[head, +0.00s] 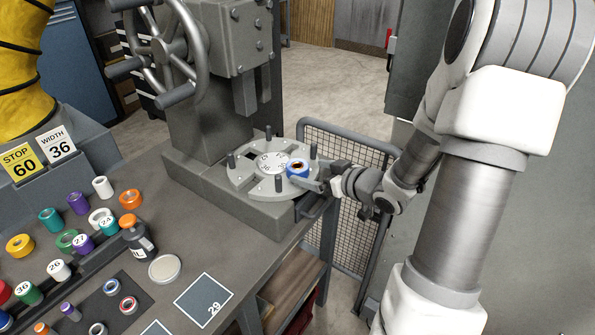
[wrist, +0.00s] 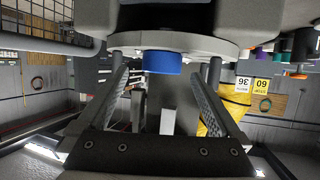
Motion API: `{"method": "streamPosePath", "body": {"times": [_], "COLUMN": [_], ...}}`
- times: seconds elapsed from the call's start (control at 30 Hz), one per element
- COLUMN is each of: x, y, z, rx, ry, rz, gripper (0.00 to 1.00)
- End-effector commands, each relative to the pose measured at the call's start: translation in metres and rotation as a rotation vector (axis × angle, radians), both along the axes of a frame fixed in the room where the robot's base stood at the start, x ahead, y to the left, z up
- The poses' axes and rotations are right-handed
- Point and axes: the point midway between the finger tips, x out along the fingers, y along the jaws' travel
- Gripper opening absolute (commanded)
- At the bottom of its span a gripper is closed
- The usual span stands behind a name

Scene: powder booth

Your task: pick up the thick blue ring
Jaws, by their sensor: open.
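The thick blue ring (head: 297,169) sits on the right side of the round grey plate (head: 243,183) of the press, with a dark and orange centre. In the wrist view, which is upside down, the blue ring (wrist: 161,62) shows edge-on against the plate (wrist: 185,43), between the two fingers. My gripper (head: 321,177) is open and reaches in from the right, low beside the ring. The fingers (wrist: 164,78) stand apart on either side of the ring, and I cannot tell whether they touch it.
Upright dark pegs (head: 278,183) stand around the plate. A white numbered disc (head: 270,161) lies left of the ring. A handwheel (head: 168,47) rises behind. A mesh guard (head: 345,190) stands right. Coloured rings, a bottle (head: 138,239) and a round lid (head: 165,268) are on the bench at left.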

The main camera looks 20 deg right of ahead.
Motion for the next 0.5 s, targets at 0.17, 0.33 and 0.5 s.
{"method": "streamPosePath", "body": {"times": [0.17, 0.33, 0.5], "x": [0.010, 0.033, 0.048], "y": [0.004, 0.015, 0.019], "z": [-0.004, -0.011, -0.018], "rx": [0.001, 0.002, 0.001], "ry": [0.000, 0.001, 0.000], "rz": [0.001, 0.002, 0.000], "gripper": [1.00, 1.00, 1.00]}}
